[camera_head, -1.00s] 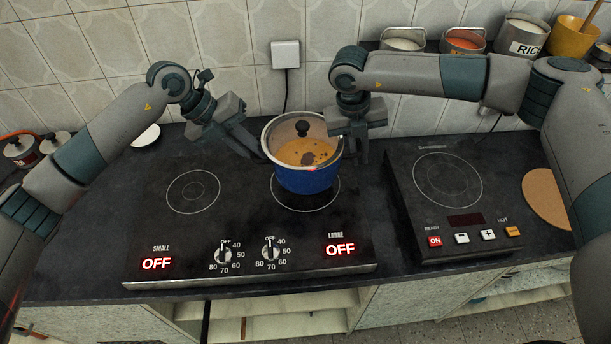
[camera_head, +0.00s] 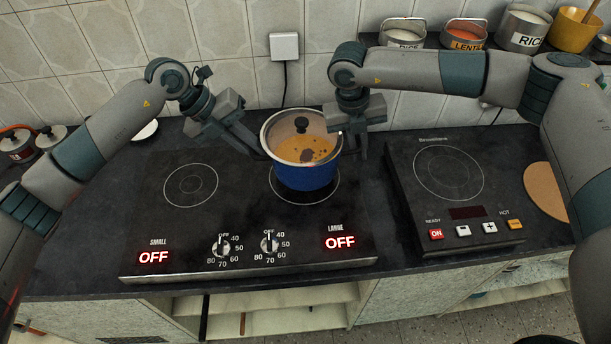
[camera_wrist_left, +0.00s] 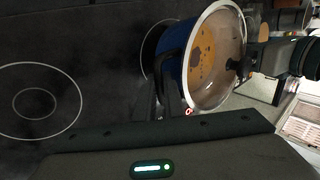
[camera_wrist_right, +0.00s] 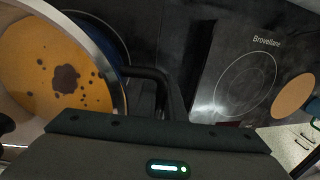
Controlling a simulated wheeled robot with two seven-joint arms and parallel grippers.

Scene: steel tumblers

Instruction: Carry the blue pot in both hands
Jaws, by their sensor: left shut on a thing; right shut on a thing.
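The blue pot (camera_head: 305,174) is over the right burner ring (camera_head: 325,195) of the left cooktop (camera_head: 215,225). It looks level, with a see-through lid with a black knob (camera_head: 301,125) and orange food with dark bits inside. I cannot tell whether its base touches the cooktop. My left gripper (camera_head: 260,153) is shut on the pot's left handle, and the pot (camera_wrist_left: 174,68) fills the top middle of the left wrist view. My right gripper (camera_head: 350,150) is shut on the right handle, whose black bar shows in the right wrist view (camera_wrist_right: 150,73). The fingers partly hide both handles.
A second cooktop (camera_head: 410,190) is to the right, with a round tan board (camera_head: 545,190) beyond it. Canisters, including lentils (camera_head: 465,35) and rice (camera_head: 522,30), stand at the back right. A wall socket (camera_head: 284,46) with a cord is behind the pot. The left burner (camera_head: 190,185) is bare.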

